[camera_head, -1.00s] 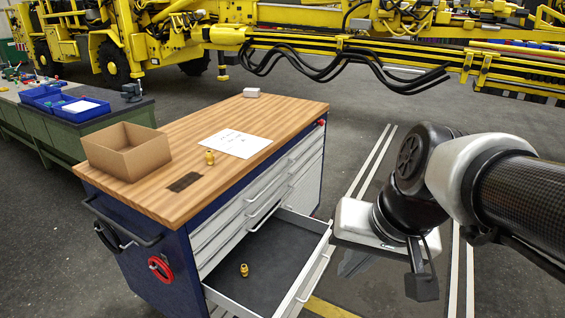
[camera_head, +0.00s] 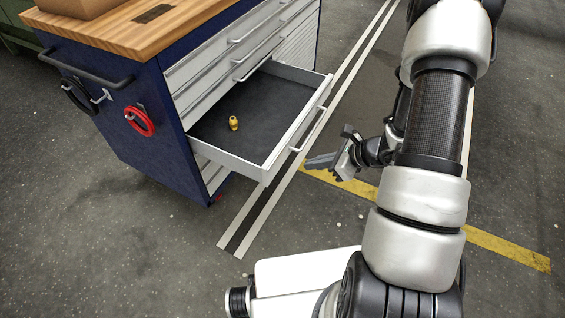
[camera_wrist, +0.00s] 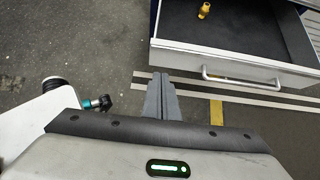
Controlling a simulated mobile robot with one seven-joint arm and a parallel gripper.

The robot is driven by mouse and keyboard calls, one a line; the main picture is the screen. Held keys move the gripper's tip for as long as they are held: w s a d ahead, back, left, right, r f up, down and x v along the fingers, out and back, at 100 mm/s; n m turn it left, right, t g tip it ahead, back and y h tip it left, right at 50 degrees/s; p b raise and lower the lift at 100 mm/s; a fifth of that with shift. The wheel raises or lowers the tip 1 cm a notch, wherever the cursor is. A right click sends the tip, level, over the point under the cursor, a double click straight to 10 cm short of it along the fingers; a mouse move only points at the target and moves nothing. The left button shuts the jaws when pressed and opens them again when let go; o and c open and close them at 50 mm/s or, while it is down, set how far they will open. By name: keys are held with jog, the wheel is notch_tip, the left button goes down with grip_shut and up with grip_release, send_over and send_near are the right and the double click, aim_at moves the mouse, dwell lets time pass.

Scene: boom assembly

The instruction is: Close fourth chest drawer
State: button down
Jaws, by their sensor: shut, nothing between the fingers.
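The chest (camera_head: 135,120) is dark blue with grey drawer fronts and a wooden top. One lower drawer (camera_head: 297,143) is pulled far out, with a dark lining and a small brass fitting (camera_head: 233,123) inside. In the wrist view the drawer front (camera_wrist: 180,60) and its bar handle (camera_wrist: 240,78) lie at the upper right, with the brass fitting (camera_wrist: 204,10) behind. My gripper (camera_head: 308,163) is shut and empty, in front of the open drawer and apart from it. Its fingers also show in the wrist view (camera_wrist: 162,78), just short of the drawer front's left part.
A red hose reel or ring (camera_head: 140,120) and a black one (camera_head: 78,95) hang on the chest's side. A cardboard box (camera_head: 78,5) stands on the top. White and yellow floor lines (camera_head: 500,248) cross clear grey floor.

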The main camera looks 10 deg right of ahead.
jog(key=b, duration=0.2)
send_near(271, 165)
notch_tip(271, 165, down, 3)
jog(key=a, duration=0.1)
jog(key=w+a, duration=0.1)
jog(key=shift+w+a+f, duration=0.3)
jog(key=shift+w+f, duration=0.05)
jog(key=shift+f, duration=0.05)
jog(key=shift+w+a, duration=0.35)
